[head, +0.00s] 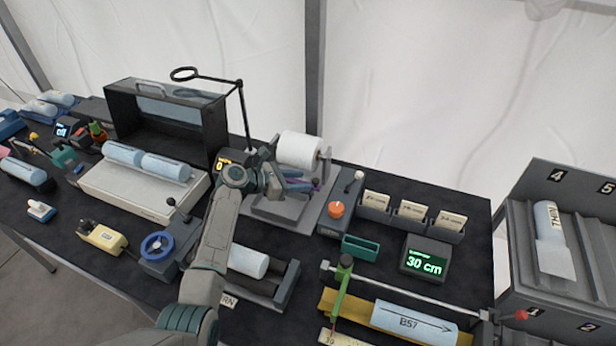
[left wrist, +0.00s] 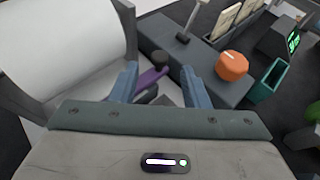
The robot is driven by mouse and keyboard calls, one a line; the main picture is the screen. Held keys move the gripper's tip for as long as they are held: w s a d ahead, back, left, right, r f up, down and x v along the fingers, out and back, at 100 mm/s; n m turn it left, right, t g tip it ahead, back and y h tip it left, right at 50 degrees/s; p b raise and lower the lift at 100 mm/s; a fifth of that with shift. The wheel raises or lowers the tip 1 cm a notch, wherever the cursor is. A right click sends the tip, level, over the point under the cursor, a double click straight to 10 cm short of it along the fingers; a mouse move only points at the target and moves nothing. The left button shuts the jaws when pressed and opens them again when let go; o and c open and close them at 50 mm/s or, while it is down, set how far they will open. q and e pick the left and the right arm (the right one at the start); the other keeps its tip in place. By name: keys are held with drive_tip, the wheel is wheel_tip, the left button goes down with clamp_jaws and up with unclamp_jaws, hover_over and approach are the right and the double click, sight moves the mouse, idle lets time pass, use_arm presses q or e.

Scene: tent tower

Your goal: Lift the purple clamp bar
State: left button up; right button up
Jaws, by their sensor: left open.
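The purple clamp bar (left wrist: 152,77) shows in the left wrist view between my two blue-grey fingers, with a dark round knob at its end. In the head view a small part of the bar (head: 316,184) shows just right of my left gripper (head: 290,183), below the white roll. My left gripper (left wrist: 160,84) is open, with its fingers on either side of the bar; I cannot tell whether they touch it. The rest of the bar is hidden by the gripper. My right gripper is not in view.
The white roll (head: 299,149) stands close beside the gripper. A grey box with an orange knob (head: 336,209) is to the right, near a green tray (head: 361,247) and a 30 cm display (head: 425,262). A black lamp stand (head: 243,115) rises behind.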

sight(314, 181)
use_arm(q)
drive_tip(key=x, duration=0.3)
drive_tip(key=shift+w, duration=0.1)
drive_tip(key=shift+d+f, duration=0.1)
drive_tip(key=shift+d, duration=0.05)
drive_tip(key=c, duration=0.6)
clamp_jaws()
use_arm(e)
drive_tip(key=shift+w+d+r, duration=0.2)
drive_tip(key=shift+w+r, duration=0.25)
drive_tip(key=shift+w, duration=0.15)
